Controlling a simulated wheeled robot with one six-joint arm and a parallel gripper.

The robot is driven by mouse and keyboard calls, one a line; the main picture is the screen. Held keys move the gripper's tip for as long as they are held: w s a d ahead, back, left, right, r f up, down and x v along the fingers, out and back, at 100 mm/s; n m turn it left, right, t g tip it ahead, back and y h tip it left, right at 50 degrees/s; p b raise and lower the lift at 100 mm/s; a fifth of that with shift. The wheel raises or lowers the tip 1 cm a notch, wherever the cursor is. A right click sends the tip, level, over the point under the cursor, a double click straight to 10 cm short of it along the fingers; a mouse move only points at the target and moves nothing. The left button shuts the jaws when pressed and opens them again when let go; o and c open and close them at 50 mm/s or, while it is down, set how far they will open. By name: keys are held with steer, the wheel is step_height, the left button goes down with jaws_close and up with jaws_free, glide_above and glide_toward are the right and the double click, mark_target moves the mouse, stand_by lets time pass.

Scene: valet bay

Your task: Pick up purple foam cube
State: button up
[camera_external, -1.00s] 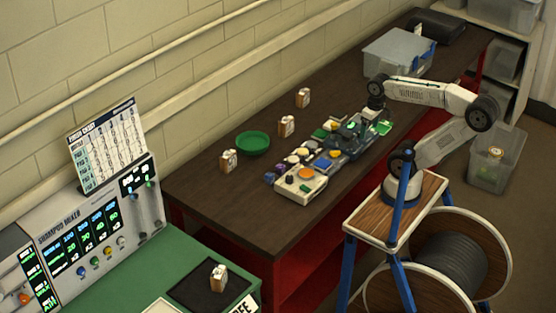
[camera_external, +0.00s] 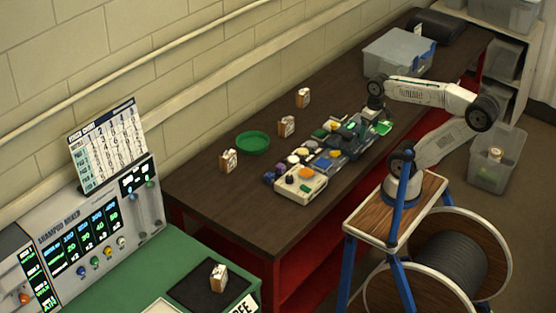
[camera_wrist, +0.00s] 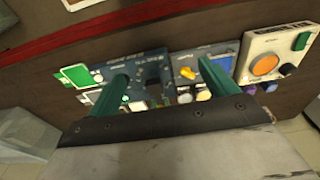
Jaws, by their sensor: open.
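In the external view the purple cubes (camera_external: 274,175) sit at the left end of the row of boards, beside the white box. My gripper (camera_wrist: 165,78) is open, its green fingers apart over the circuit boards. In the external view my gripper (camera_external: 368,118) hangs above the right part of the boards, well away from the purple cubes. Nothing is held between the fingers.
The white box (camera_external: 301,184) with an orange disc stands in front of the cubes. A green bowl (camera_external: 253,142) and several small cartons (camera_external: 287,126) stand behind. A grey bin (camera_external: 399,53) is at the far end. The dark bench (camera_external: 215,195) is clear at the left.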

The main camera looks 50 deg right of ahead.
steer(key=c, duration=1)
steer(key=shift+o, duration=0.2)
steer(key=m+g+y, duration=0.1)
steer(key=m+y, duration=1.2)
steer(key=m, duration=0.5)
glide_toward(281, 165)
steer(key=shift+w+a+f, duration=0.2)
steer(key=shift+a+f, duration=0.1)
steer(key=shift+f, duration=0.2)
steer(key=shift+r+x, duration=0.15)
steer(key=shift+x, duration=1.75)
steer(key=shift+r+x, duration=0.15)
steer(key=shift+x, duration=1.75)
